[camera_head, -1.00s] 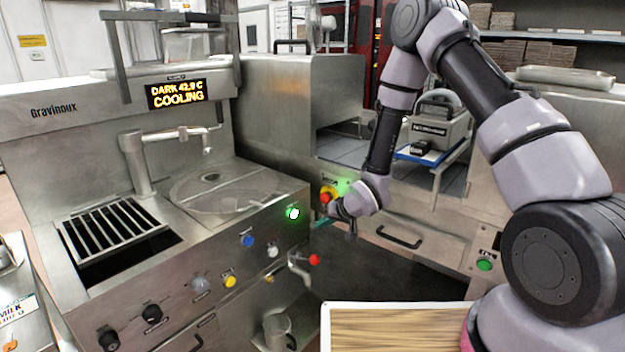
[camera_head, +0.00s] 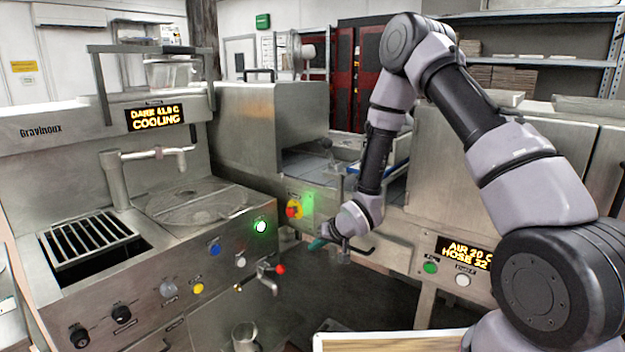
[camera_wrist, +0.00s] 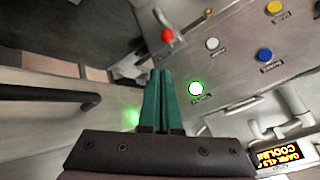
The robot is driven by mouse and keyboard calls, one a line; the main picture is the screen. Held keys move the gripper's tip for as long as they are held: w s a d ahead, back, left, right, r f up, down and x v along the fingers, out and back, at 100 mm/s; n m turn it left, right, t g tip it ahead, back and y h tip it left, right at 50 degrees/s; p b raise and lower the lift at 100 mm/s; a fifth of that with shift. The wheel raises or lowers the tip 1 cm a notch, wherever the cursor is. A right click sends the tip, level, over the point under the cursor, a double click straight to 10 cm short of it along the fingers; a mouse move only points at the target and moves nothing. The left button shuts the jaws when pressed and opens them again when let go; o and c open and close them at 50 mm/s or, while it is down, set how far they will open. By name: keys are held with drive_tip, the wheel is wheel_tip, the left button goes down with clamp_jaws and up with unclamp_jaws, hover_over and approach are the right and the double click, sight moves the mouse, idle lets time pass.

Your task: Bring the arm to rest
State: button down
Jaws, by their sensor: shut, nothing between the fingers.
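My gripper (camera_head: 322,243) hangs at the end of my arm in the middle of the head view, in front of the steel machine fronts. In the wrist view my gripper (camera_wrist: 161,75) shows two green fingers lying side by side, shut with nothing between them. No contact with the panel can be seen.
The left machine's display (camera_head: 156,117) reads COOLING. A red-tipped tap (camera_head: 280,269) juts from its front, below left of my gripper. A wood-topped surface (camera_head: 390,342) lies at the bottom. Dark floor is open below.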

drive_tip(key=s+d+r+m+h, duration=0.1)
drive_tip(key=d+r+h, duration=0.1)
drive_tip(key=d+r, duration=0.55)
drive_tip(key=s+d+r+m+t+h, duration=0.1)
drive_tip(key=d+r, duration=0.3)
drive_tip(key=r, duration=0.7)
drive_tip(key=d+r+m+h, duration=0.1)
drive_tip(key=d+r+h, duration=0.1)
drive_tip(key=d+r, duration=0.6)
drive_tip(key=s+d+r+m, duration=0.1)
drive_tip(key=s+d+r, duration=0.1)
drive_tip(key=s+r, duration=0.6)
drive_tip(key=s+d+r+m+y, duration=0.1)
drive_tip(key=s+r, duration=0.7)
drive_tip(key=s, duration=0.8)
drive_tip(key=shift+d+m, duration=0.5)
drive_tip(key=shift+d, duration=0.2)
